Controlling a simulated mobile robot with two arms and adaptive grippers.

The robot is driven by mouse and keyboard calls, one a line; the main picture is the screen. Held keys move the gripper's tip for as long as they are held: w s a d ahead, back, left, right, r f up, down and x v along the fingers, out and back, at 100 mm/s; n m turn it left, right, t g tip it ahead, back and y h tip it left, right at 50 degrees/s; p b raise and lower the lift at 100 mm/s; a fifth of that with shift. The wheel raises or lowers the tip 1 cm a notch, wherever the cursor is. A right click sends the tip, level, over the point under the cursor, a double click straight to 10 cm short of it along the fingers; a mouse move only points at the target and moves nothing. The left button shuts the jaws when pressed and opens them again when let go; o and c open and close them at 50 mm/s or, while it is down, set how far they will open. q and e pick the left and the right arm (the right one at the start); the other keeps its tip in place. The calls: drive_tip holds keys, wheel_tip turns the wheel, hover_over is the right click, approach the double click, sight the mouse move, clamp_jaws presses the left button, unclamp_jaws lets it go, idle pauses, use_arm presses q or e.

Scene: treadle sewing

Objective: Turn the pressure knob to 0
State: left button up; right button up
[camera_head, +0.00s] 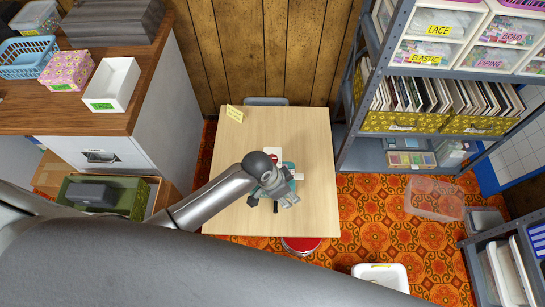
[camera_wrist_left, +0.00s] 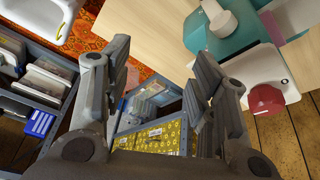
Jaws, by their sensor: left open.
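A teal and white sewing machine stands on the light wooden table (camera_head: 235,160), mostly hidden by my left arm in the head view. In the left wrist view, its teal body (camera_wrist_left: 232,38) is at upper right. A red round knob (camera_wrist_left: 266,99) sticks out from its white end. I cannot tell whether this is the pressure knob, and no number on it can be read. My left gripper (camera_head: 287,197) is over the machine. In the wrist view its fingers (camera_wrist_left: 160,58) are spread and empty, with the red knob to their right, apart from them. My right gripper is not seen.
A red stool (camera_head: 301,245) is partly under the front edge. A metal shelf with yellow boxes (camera_head: 400,122) stands right of the table, a wooden-topped cabinet (camera_head: 125,122) left. A white bin (camera_head: 383,275) is on the floor.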

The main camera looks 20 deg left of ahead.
use_arm(q)
drive_tip(key=w+r+m+g, duration=0.1)
drive_tip(key=w+r+m, duration=0.3)
drive_tip(key=w+r, duration=0.1)
wheel_tip(320, 180, up, 5)
drive_tip(key=m+g+y+b, duration=0.1)
drive_tip(key=m+y, duration=0.2)
drive_tip(key=m, duration=0.1)
hover_over(272, 157)
drive_tip(key=f, duration=0.5)
drive_tip(key=f+b, duration=0.1)
drive_tip(key=f, duration=0.4)
drive_tip(key=shift+s+d+f, duration=0.1)
drive_tip(key=shift+s+f, duration=0.1)
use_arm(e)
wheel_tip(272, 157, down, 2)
